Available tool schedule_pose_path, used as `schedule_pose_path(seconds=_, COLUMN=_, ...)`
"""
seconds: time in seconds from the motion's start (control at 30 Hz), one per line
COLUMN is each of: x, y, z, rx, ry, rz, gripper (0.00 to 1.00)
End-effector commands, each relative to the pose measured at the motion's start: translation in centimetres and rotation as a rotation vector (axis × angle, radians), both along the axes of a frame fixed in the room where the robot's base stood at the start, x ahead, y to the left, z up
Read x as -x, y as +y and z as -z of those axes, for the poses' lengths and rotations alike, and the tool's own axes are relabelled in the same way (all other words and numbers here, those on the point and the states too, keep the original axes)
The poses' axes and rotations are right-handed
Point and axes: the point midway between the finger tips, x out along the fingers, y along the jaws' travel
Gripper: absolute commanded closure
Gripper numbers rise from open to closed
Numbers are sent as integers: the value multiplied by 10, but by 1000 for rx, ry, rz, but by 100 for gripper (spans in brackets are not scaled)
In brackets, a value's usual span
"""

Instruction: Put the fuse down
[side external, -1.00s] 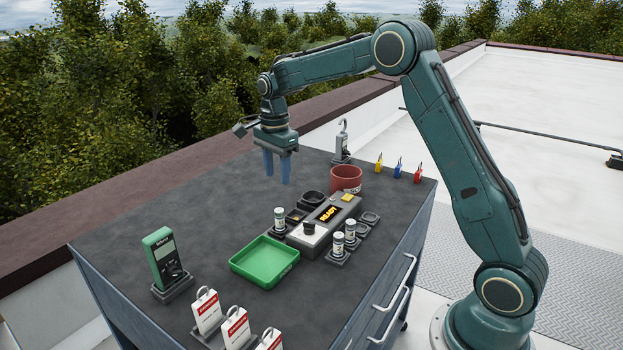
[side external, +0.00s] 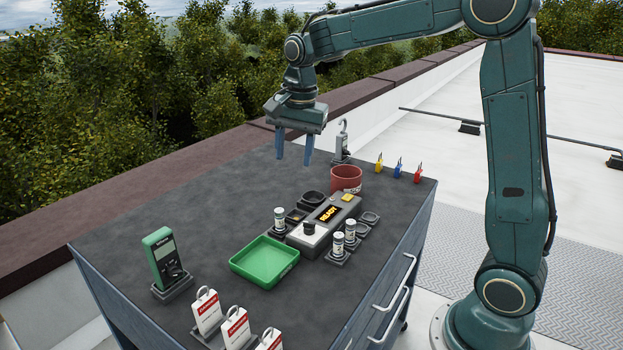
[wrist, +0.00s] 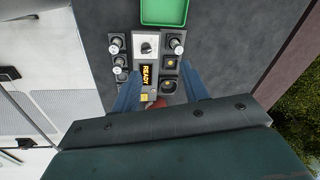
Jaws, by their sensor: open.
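Three small white-and-dark fuses stand upright in holders around the grey tester. One fuse (side external: 279,217) is on its left, and two fuses, the front one (side external: 338,245) and the rear one (side external: 351,230), are on its right. The tester (side external: 328,215) shows READY. In the wrist view the lone fuse (wrist: 178,45) is right of the tester and the pair (wrist: 118,62) is on the left. My gripper (side external: 294,155) hangs well above the far part of the bench, open and empty. Its blue fingers also show in the wrist view (wrist: 160,85).
A green tray (side external: 240,269) lies in front of the tester. A red pot (side external: 346,178) and coloured clips (side external: 398,168) are behind. A green meter (side external: 163,257) and red-and-white tags (side external: 236,328) stand near the front left. The bench's left side is clear.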

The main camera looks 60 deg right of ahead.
Motion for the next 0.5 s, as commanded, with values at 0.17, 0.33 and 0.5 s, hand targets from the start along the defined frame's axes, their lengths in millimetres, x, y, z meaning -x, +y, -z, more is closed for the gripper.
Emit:
schedule_pose_path(seconds=0.17, x=41, y=15, z=-23, rx=37, ry=-55, rz=-193, gripper=55)
schedule_pose_path(seconds=0.33, x=80, y=27, z=-35, rx=78, ry=-101, rz=-376, gripper=55)
schedule_pose_path(seconds=0.5, x=120, y=38, z=-42, rx=128, ry=-147, rz=-558, gripper=55)
